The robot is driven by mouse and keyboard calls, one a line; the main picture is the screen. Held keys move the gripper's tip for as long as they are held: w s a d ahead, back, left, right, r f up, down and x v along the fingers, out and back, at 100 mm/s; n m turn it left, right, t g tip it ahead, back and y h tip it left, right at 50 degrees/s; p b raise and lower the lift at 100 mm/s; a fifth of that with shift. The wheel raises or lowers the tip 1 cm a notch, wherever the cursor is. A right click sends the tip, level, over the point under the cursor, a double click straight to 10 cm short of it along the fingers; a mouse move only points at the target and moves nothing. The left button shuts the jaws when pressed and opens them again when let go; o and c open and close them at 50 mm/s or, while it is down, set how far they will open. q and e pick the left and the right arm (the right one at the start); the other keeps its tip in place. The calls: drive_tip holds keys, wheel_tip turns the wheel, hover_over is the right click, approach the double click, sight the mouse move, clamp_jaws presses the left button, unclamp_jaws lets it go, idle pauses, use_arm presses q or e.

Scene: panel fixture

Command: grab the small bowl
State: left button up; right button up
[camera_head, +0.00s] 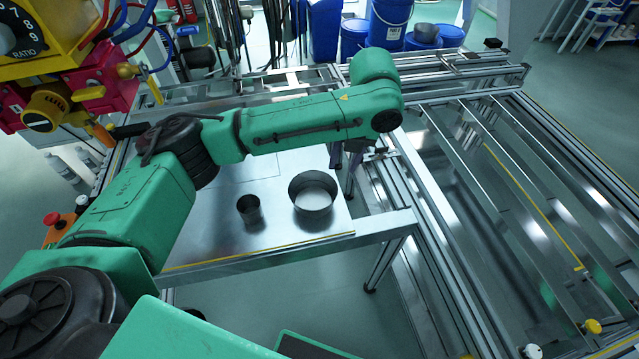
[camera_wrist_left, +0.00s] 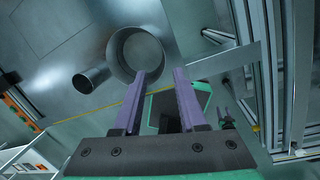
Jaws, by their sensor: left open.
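Two metal vessels stand upright on the steel table (camera_head: 215,240). One is a wide, round, open bowl (camera_head: 313,196); the other is a smaller, narrow, cup-like vessel (camera_head: 249,210) to its left. In the left wrist view the wide bowl (camera_wrist_left: 140,54) lies just beyond the fingertips, and the narrow vessel (camera_wrist_left: 91,79) is farther left. My left gripper (camera_head: 346,156) has purple fingers and is partly hidden by its arm. It is behind and right of the wide bowl. In the wrist view the gripper (camera_wrist_left: 160,76) is open, with nothing between its fingers.
The table's front edge has a yellow line (camera_head: 262,249). A metal rail frame (camera_head: 470,170) stands to the right. Blue buckets (camera_head: 390,22) are at the back. A yellow and pink machine (camera_head: 85,75) is at the upper left. The table is bare around the vessels.

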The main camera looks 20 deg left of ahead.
use_arm(q)
hover_over(335, 195)
wheel_tip(335, 195, down, 6)
drive_tip(key=shift+w, duration=0.15)
drive_tip(key=f, duration=0.6)
drive_tip(key=shift+w+a+f, duration=0.25)
drive_tip(key=shift+w+f, duration=0.1)
drive_tip(key=shift+w, duration=0.05)
clamp_jaws()
drive_tip(key=shift+r, duration=0.1)
use_arm(e)
drive_tip(key=s, duration=0.3)
drive_tip(key=shift+s+a+f, duration=0.15)
drive_tip(key=shift+s+f, duration=0.05)
drive_tip(key=shift+f, duration=0.1)
use_arm(q)
drive_tip(key=shift+d, duration=0.1)
